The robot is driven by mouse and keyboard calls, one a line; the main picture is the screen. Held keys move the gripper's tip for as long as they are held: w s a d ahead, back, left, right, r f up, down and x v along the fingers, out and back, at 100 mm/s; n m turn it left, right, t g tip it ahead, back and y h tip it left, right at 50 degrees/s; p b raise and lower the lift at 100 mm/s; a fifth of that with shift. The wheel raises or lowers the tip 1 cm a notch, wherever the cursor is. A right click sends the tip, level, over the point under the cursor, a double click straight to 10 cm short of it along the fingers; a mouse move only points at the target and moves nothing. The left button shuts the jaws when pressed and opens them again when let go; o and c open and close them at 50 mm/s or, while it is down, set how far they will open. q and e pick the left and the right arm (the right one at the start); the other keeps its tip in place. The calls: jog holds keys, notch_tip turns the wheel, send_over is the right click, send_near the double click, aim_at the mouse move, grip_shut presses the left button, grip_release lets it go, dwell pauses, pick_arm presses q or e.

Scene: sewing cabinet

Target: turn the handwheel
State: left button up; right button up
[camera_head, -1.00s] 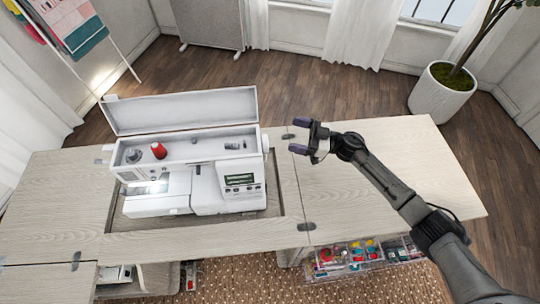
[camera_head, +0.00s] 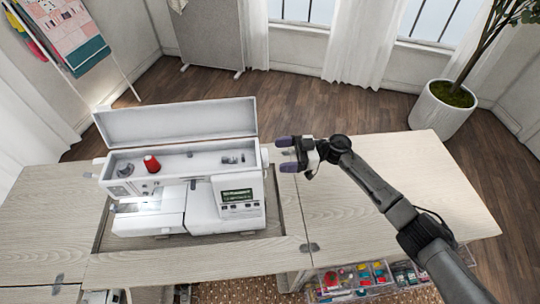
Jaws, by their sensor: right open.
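A white sewing machine (camera_head: 200,202) sits in the cabinet's recess with its lid (camera_head: 178,120) raised. A red thread spool (camera_head: 152,164) stands in its open top. The handwheel (camera_head: 265,160) shows as a small pale piece on the machine's right side. My right gripper (camera_head: 285,154) is open and empty just right of the handwheel, its two dark purple fingertips pointing left towards it. A small gap seems to lie between them; contact cannot be made out for sure. My left gripper is not in view.
The pale wood tabletop (camera_head: 410,180) is clear to the right of the machine, under my right arm. Clear bins of sewing supplies (camera_head: 350,282) sit below the front edge. A potted plant (camera_head: 442,108) stands on the floor at the back right.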

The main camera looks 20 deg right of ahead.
aim_at(264, 158)
jog(key=shift+x, duration=2.15)
jog(key=c, duration=0.9)
